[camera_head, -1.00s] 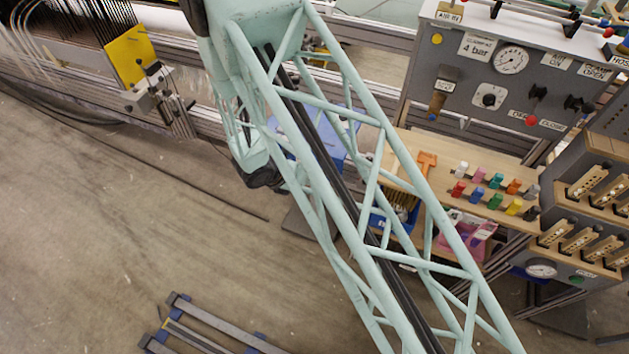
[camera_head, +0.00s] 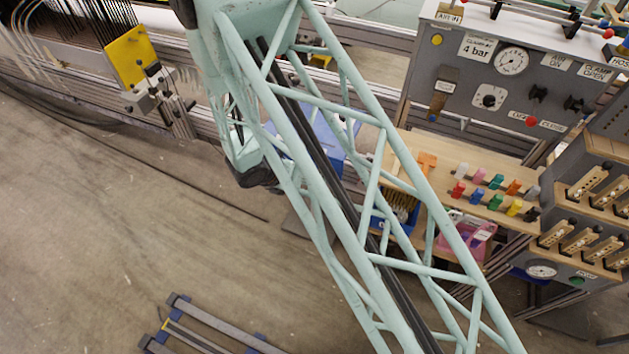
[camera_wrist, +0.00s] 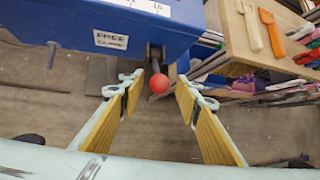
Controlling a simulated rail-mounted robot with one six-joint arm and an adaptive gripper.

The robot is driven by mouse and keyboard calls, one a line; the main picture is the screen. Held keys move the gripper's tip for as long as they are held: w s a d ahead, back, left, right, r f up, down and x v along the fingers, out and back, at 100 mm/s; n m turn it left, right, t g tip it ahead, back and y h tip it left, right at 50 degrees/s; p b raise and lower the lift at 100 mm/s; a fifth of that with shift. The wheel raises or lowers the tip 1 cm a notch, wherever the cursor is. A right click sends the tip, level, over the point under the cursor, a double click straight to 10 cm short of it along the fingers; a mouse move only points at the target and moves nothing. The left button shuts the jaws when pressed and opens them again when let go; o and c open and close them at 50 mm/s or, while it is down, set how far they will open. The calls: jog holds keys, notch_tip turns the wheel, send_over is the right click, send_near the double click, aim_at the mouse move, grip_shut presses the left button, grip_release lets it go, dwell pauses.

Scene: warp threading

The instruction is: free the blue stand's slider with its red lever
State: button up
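The blue stand (camera_wrist: 80,25) fills the upper left of the wrist view, with a white label on its front and a scale strip on top. Its red lever knob (camera_wrist: 159,83) sits on a short dark stem at the stand's right end. My gripper (camera_wrist: 163,86) is open, its two yellow-padded fingers on either side of the knob. I see a gap between the knob and each finger. The slider cannot be made out. In the head view the blue stand (camera_head: 328,138) is partly behind my arm, which hides the lever and gripper tips.
A wooden table (camera_head: 470,165) with coloured pegs and an orange-handled brush (camera_head: 426,162) stands right of the blue stand. A grey control panel (camera_head: 465,75) is behind it. A yellow plate (camera_head: 131,57) is at upper left. The floor at left is mostly open.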

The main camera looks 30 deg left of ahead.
jog(key=v, duration=0.9)
jog(key=shift+r, duration=0.2)
jog(key=shift+s, duration=0.15)
dwell(0.3)
